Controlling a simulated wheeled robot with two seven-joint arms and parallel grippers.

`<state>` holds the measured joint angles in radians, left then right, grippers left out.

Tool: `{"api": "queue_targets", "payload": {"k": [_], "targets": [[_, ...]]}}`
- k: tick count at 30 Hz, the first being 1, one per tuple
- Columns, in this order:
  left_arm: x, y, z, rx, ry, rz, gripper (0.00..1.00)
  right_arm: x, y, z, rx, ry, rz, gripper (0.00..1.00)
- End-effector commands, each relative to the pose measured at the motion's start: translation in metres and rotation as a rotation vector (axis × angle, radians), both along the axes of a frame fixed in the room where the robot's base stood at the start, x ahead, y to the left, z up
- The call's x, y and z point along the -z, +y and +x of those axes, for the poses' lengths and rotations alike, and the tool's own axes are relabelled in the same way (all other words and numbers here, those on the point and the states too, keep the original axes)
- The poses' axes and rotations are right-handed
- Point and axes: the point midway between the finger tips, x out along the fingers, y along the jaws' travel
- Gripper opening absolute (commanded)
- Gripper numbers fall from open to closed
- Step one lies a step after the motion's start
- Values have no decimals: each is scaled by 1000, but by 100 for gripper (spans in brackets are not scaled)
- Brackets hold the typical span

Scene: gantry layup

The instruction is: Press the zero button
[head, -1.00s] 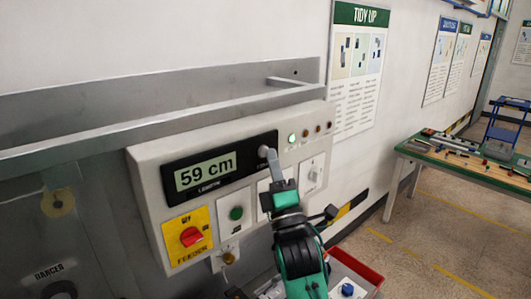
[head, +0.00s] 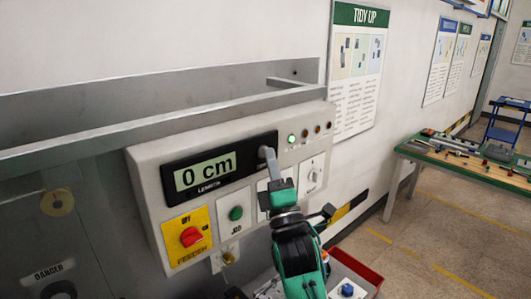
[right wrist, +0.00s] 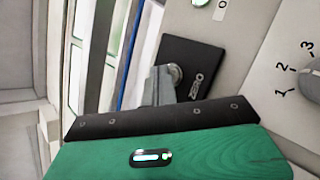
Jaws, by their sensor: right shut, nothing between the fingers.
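The length display (head: 190,178) on the light grey control box reads "0 cm" in the head view. The zero button (right wrist: 176,72) is a small round silver button on a black panel labelled ZERO in the right wrist view. My right gripper (head: 268,158) is shut and empty, with its fingertips at the right end of the black display panel. In the right wrist view the fingertips (right wrist: 164,84) are right at the button and seem to touch it. In the head view they mostly hide the button. My left gripper is not in view.
The box also carries a red feeder knob (head: 190,237), a green jog button (head: 236,213), small lamps (head: 305,133) and a numbered dial (head: 314,174). A metal rail (head: 150,122) runs above. A red bin (head: 362,268) sits below right, and a workbench (head: 470,158) stands farther right.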

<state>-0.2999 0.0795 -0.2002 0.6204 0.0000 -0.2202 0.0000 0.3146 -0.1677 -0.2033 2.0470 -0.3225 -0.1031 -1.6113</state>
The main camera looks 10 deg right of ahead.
Motion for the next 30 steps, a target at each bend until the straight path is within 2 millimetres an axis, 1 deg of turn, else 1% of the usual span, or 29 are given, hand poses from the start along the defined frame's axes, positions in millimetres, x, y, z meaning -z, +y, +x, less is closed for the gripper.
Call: {"api": "queue_targets", "payload": {"k": [9, 20, 30], "targets": [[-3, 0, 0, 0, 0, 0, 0, 0, -7, -13, 0, 0, -1, 0], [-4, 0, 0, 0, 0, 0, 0, 1, -9, -15, 1, 1, -1, 0], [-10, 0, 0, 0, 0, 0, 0, 1, -25, -43, 0, 2, -1, 0]]}}
